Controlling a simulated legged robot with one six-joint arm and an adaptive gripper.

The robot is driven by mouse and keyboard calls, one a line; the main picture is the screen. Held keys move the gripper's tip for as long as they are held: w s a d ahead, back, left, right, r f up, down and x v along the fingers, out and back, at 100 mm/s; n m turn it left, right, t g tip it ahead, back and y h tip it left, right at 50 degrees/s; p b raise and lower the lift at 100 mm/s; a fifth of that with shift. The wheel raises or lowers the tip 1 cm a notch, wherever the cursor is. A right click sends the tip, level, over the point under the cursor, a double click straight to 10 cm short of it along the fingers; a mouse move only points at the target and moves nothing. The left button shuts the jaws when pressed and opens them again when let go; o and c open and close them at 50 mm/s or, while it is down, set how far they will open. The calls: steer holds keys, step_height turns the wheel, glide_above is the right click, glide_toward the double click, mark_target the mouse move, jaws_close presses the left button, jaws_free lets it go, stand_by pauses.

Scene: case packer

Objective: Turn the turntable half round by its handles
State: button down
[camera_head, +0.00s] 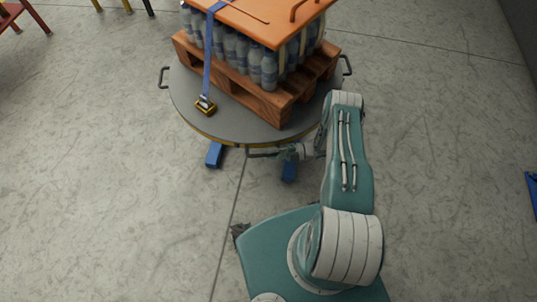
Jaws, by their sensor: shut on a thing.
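The turntable (190,95) is a round grey disc with a yellowish rim, low above the floor. It carries a wooden pallet (262,98) loaded with bottles (238,52). One dark handle (163,77) sticks out at its left edge and another handle (347,65) at its right edge. A third handle (260,155) is at the near edge. The fingers are small in the view and the arm hides part of the turntable's right edge.
A blue strap (208,60) with a yellow-black buckle (206,105) hangs over the load and rests on the disc. An orange cover (262,18) tops the bottles. Blue feet (214,154) show under the near rim. Red legs (35,15) stand far left. Floor left is clear.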

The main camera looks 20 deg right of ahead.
steer(key=shift+w+f, duration=0.15)
steer(key=shift+f, duration=0.05)
steer(key=c, duration=0.6)
jaws_free()
steer(key=shift+d, duration=0.1)
steer(key=s+d, duration=0.2)
steer(key=d, duration=0.9)
steer(key=shift+d, duration=0.35)
